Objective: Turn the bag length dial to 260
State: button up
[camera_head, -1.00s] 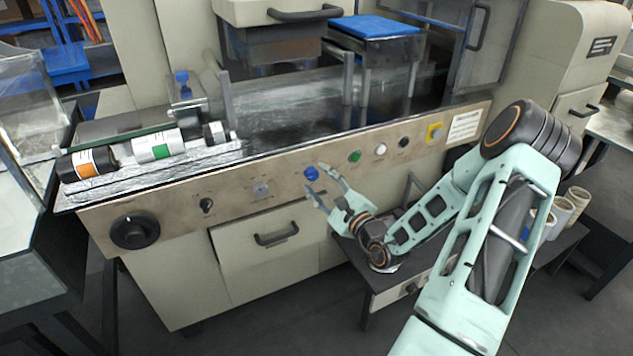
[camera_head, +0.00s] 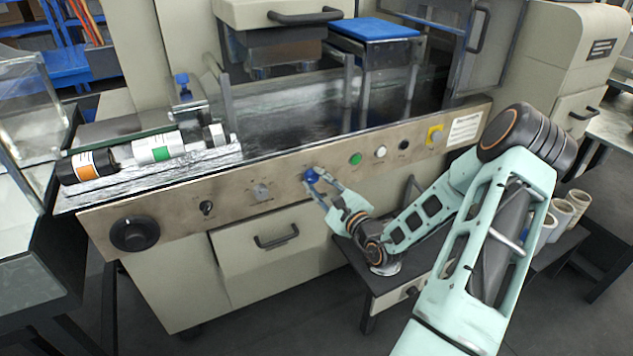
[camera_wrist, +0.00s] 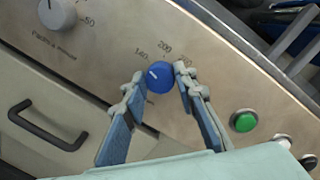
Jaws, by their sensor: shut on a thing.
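The blue dial (camera_head: 310,175) sits on the machine's beige front panel (camera_head: 230,198). In the wrist view the blue dial (camera_wrist: 159,77) has a white pointer line that points up and left, about towards the printed 140. The number 200 stands above the dial. A number to its right is partly covered by a fingertip. My gripper (camera_head: 314,178) is shut on the dial. In the wrist view its fingers (camera_wrist: 160,75) stand on the left and right sides of the dial.
A grey dial (camera_wrist: 58,12) is up and left of the blue one. A green button (camera_wrist: 244,121) is to the right, with a white button (camera_head: 380,150) and a black one (camera_head: 403,144) beyond. A drawer handle (camera_head: 276,236) protrudes below the panel. A large black knob (camera_head: 134,233) is far left.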

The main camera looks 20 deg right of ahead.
jog(key=shift+r+m+p, duration=0.1)
jog(key=shift+m+p, duration=0.2)
jog(key=m+p, duration=0.2)
jog(key=shift+m+p, duration=0.35)
jog(key=shift+m, duration=0.05)
jog(key=m+p, duration=0.2)
jog(key=m, duration=0.1)
jog(key=m+t+p, duration=0.1)
jog(key=m+p, duration=0.1)
jog(key=m, duration=0.1)
jog(key=shift+m+h+p, duration=0.3)
jog(key=shift+m+p, duration=0.05)
jog(key=shift+m, duration=0.05)
jog(key=m+p, duration=0.3)
jog(key=m, duration=0.2)
jog(key=shift+m+h, duration=0.3)
jog(key=shift+m, duration=0.1)
jog(key=shift+f+m+h+p, duration=0.15)
jog(key=shift+m+p, duration=0.55)
jog(key=shift+m, duration=0.55)
jog(key=shift+f+m+h+p, duration=0.15)
jog(key=shift+m+p, duration=0.5)
jog(key=shift+m, duration=0.6)
jog(key=o, duration=1.2)
jog(key=shift+c, duration=0.2)
